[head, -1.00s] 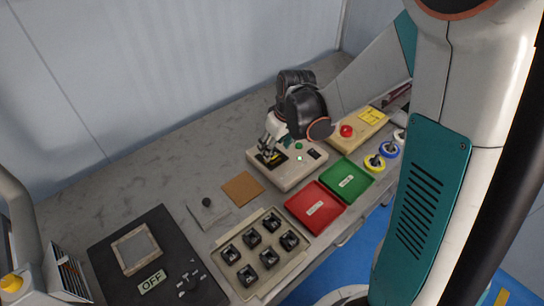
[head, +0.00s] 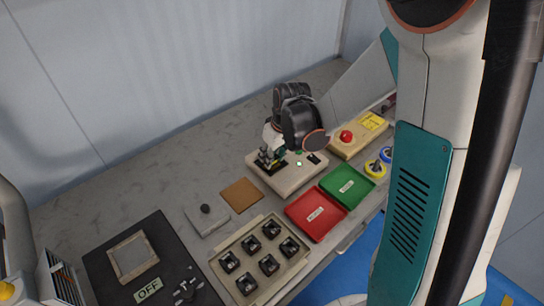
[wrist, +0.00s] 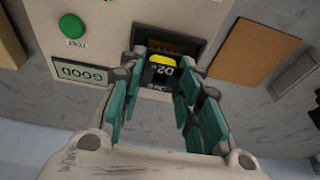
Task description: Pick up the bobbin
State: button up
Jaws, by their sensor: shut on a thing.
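The bobbin (wrist: 160,66) is a small black block with a yellow top and a printed label, partly hidden by my fingers. My gripper (wrist: 163,88) is shut on it, one teal-padded finger on each side. In the head view my gripper (head: 270,156) is low over the dark slot of a beige tester box (head: 289,183). The slot (wrist: 172,38) shows dark behind the bobbin in the wrist view. I cannot tell whether the bobbin is still seated in it. The tester's display (wrist: 81,73) reads GOOD, beside a green button (wrist: 71,25).
A red tray (head: 316,214) and a green tray (head: 347,185) lie in front of the tester. A beige tray (head: 232,262) holds several black bobbins. A brown pad (head: 241,194), a grey block (head: 207,220) and a red-button box (head: 352,142) are nearby. The bench behind is clear.

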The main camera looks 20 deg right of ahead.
notch_tip(320, 180, up, 20)
jog(key=p, duration=0.7)
jog(key=shift+f, duration=0.1)
